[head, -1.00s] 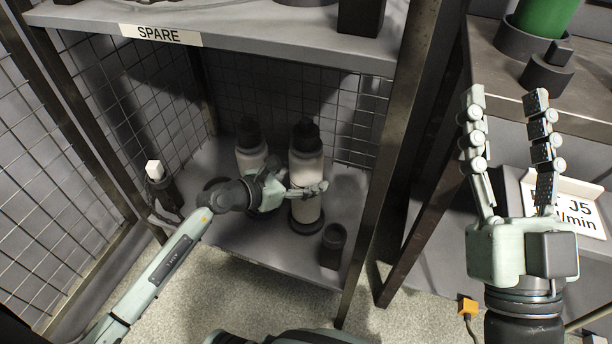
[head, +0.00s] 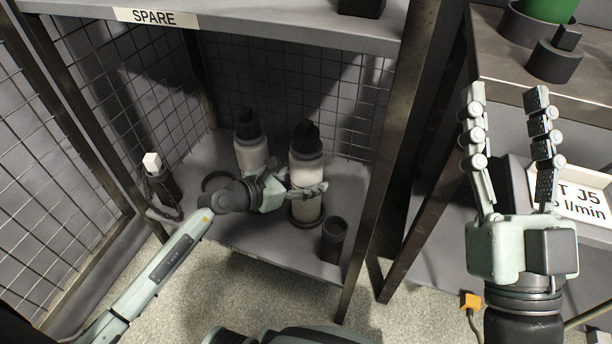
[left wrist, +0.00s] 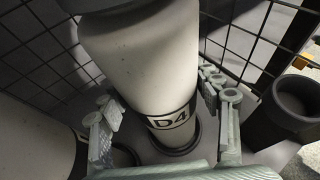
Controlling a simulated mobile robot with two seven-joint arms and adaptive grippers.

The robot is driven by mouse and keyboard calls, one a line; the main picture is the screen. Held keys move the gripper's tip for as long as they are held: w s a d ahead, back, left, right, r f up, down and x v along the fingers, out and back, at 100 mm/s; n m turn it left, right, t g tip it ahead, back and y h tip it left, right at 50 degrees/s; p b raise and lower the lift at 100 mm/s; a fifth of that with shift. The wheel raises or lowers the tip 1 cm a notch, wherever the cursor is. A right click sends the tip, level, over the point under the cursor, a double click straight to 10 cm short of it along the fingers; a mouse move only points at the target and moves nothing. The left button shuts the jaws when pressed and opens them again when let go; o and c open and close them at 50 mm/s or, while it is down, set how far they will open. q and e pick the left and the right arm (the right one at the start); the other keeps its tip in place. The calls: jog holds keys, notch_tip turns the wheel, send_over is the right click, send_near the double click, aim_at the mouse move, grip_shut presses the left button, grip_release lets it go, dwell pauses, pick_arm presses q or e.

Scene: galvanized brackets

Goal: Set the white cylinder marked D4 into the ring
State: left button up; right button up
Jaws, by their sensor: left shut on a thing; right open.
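The white cylinder marked D4 (left wrist: 140,65) stands upright on the lower shelf, with a dark cap and a dark band at its foot; it also shows in the head view (head: 306,174). My left gripper (head: 300,190) is shut on it at mid-height, with one finger on each side in the left wrist view (left wrist: 158,95). A dark ring (head: 212,180) lies on the shelf to the left, partly hidden behind my left wrist. I cannot tell whether the band under D4 is another ring. My right gripper (head: 506,95) is open and empty at the right.
A second white cylinder (head: 250,155) stands just left of D4. A short dark cup (head: 333,240) stands front right of D4. Posts and the SPARE shelf (head: 250,33) enclose the space.

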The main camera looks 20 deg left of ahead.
pick_arm(q)
jog(key=o, duration=1.8)
jog(key=shift+w+r, duration=0.1)
jog(key=shift+r, duration=0.15)
jog(key=shift+o, duration=0.8)
jog(key=shift+s+f, duration=0.25)
jog(key=shift+f, duration=0.2)
jog(key=v, duration=1.2)
jog(key=shift+r, duration=0.25)
jog(key=shift+w, duration=0.1)
